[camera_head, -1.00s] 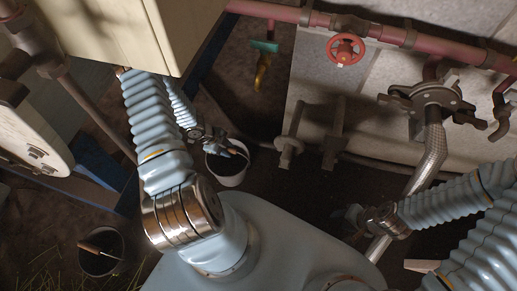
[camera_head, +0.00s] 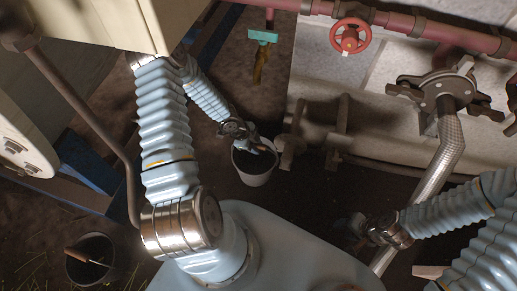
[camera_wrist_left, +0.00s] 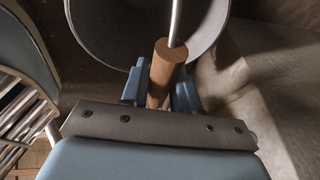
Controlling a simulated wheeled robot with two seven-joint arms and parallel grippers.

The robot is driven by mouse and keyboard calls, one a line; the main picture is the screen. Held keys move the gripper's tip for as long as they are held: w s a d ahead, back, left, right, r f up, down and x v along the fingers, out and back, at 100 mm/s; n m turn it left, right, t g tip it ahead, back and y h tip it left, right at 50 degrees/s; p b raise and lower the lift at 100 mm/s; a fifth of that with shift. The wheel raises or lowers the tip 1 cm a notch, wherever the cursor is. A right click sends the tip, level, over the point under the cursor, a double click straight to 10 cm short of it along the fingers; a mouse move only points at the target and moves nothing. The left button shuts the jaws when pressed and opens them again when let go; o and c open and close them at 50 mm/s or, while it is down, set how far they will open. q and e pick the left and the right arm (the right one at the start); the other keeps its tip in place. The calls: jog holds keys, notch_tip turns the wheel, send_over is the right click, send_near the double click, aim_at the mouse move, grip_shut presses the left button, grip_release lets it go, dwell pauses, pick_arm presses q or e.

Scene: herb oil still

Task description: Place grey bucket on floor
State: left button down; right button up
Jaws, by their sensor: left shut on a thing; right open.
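The grey bucket (camera_head: 256,178) is right of centre-left in the head view, pale outside and dark inside. It hangs or stands low over the dark floor; I cannot tell whether it touches. My left gripper (camera_head: 262,148) is at its rim, shut on the wooden grip of its handle. The left wrist view shows this wooden grip (camera_wrist_left: 160,78) between the blue fingers (camera_wrist_left: 159,92), with a metal rod running up from it across the bucket (camera_wrist_left: 88,30). My right gripper (camera_head: 350,232) is open and empty, low and to the right, apart from the bucket.
A second, dark bucket (camera_head: 70,268) with a wooden grip is at lower left. Pipe fittings (camera_head: 292,150) stand close right of the grey bucket. A braided hose (camera_head: 450,140) runs down at right.

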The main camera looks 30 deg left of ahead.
pick_arm(q)
jog(key=shift+w+d+f+b, duration=0.15)
jog(key=shift+w+d+b, duration=0.25)
jog(key=shift+d, duration=0.15)
jog(key=shift+a+f+b, duration=0.1)
jog(key=shift+f+b, duration=0.4)
jog(key=shift+f, duration=0.1)
jog(key=shift+f, duration=0.2)
jog(key=c, duration=0.8)
grip_release()
jog(key=shift+c, duration=0.2)
jog(key=shift+r, duration=0.1)
